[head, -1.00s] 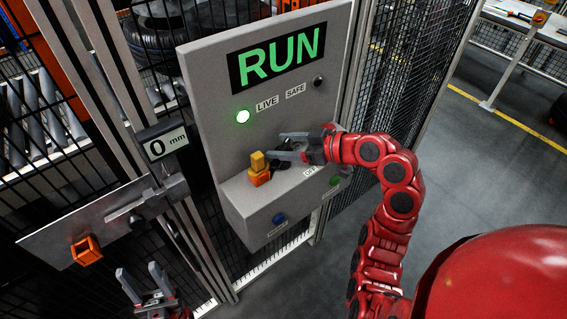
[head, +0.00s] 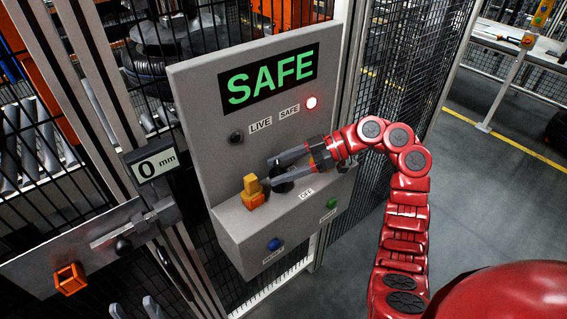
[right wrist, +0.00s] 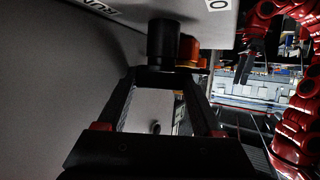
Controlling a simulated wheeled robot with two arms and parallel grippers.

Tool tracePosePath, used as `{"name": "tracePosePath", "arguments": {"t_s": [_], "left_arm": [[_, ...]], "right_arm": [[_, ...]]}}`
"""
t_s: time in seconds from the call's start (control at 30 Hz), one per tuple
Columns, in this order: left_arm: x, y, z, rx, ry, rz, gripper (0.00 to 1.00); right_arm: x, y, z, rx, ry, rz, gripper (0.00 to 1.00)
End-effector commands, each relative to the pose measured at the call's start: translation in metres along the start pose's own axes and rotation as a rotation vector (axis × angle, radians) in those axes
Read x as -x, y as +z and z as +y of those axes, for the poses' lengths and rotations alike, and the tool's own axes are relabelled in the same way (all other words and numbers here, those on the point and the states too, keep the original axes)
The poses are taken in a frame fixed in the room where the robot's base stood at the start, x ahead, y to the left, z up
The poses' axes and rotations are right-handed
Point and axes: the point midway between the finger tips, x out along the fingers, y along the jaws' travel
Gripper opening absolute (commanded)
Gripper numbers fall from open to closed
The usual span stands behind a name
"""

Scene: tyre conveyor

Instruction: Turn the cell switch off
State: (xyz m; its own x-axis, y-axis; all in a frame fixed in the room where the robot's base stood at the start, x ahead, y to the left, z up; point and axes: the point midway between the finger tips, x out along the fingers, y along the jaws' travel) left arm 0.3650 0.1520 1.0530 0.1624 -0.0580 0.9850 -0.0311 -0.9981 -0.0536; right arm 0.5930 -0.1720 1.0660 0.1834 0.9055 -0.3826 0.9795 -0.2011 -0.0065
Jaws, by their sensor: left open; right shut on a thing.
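The cell switch's black knob (head: 284,185) sits on the grey control panel (head: 195,105), beside the OFF label (head: 306,193). My right gripper (head: 273,172) is shut on the knob; in the right wrist view the black knob (right wrist: 163,40) stands at the fingertips. Its exact turn angle is partly hidden by the fingers. The panel's display (head: 270,78) reads SAFE in green.
A yellow and orange block (head: 253,192) stands on the panel's ledge just left of the knob. A blue button (head: 274,245) and a green button (head: 332,203) are on the ledge's front.

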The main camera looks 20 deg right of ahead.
Motion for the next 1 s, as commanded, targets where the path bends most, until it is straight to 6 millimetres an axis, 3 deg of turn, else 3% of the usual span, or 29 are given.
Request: {"name": "tracePosePath", "arguments": {"t_s": [0.03,0.73,0.77,0.9,1.0], "left_arm": [[-0.0033,-0.0005,-0.0002,0.0,0.0,0.0,0.5],[-0.009,-0.0015,-0.0004,0.0,0.0,0.0,0.5],[-0.009,-0.0015,-0.0004,0.0,0.0,0.0,0.5],[-0.0092,-0.0016,-0.0004,0.0,0.0,0.0,0.5],[-0.0092,-0.0015,-0.0005,0.0,0.0,0.0,0.5]], "right_arm": [[-0.0067,0.0023,-0.0052,-0.001,-0.034,-0.008,0.12],[-0.0039,-0.002,-0.0045,0.025,-0.049,0.005,0.12],[-0.0038,-0.0022,-0.0044,0.025,-0.048,0.005,0.71],[-0.0038,-0.003,-0.0042,0.027,-0.047,0.006,0.96],[-0.0036,-0.0037,-0.0038,0.027,-0.046,0.007,0.97]]}}
